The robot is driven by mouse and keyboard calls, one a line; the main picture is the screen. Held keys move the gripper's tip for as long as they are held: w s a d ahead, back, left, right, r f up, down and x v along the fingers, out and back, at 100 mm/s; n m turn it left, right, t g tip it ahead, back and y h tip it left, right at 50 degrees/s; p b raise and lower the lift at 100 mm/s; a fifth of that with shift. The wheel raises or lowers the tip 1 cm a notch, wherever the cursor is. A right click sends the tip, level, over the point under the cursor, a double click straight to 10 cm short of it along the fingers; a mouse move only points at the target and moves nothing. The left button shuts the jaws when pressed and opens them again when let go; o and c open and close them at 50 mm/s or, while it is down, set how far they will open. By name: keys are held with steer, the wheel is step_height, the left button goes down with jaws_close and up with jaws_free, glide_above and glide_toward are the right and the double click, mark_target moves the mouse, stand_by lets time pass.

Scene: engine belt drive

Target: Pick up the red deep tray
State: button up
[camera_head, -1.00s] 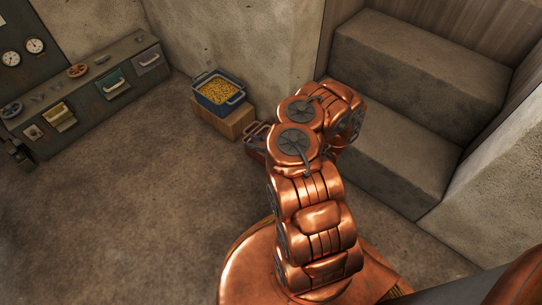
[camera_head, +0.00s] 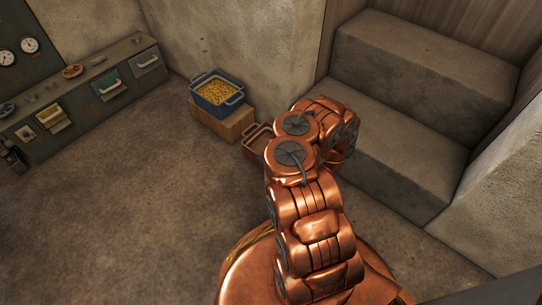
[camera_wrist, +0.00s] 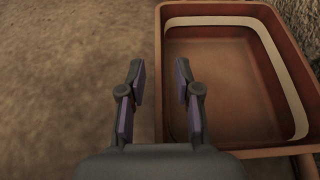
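The red deep tray (camera_wrist: 290,118) fills the right side of the wrist view. It is open-topped and empty inside, with a pale band along its inner wall. In the head view the tray (camera_head: 256,143) sits on the floor beside the wooden box, partly hidden behind my arm. In the wrist view the fingers lie at the tray's left wall, the right finger overlapping the tray and the left finger over bare floor. The height gap between fingers and rim is hard to tell.
A blue tray (camera_head: 217,92) of yellow pieces stands on a wooden box (camera_head: 225,124) against the wall. Stone steps (camera_head: 390,140) rise at the right. A long dark panel unit with handles (camera_head: 90,95) lines the left wall. The floor at left is clear.

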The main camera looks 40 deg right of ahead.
steer(key=shift+x, duration=0.95)
steer(key=shift+r, duration=0.1)
jaws_close()
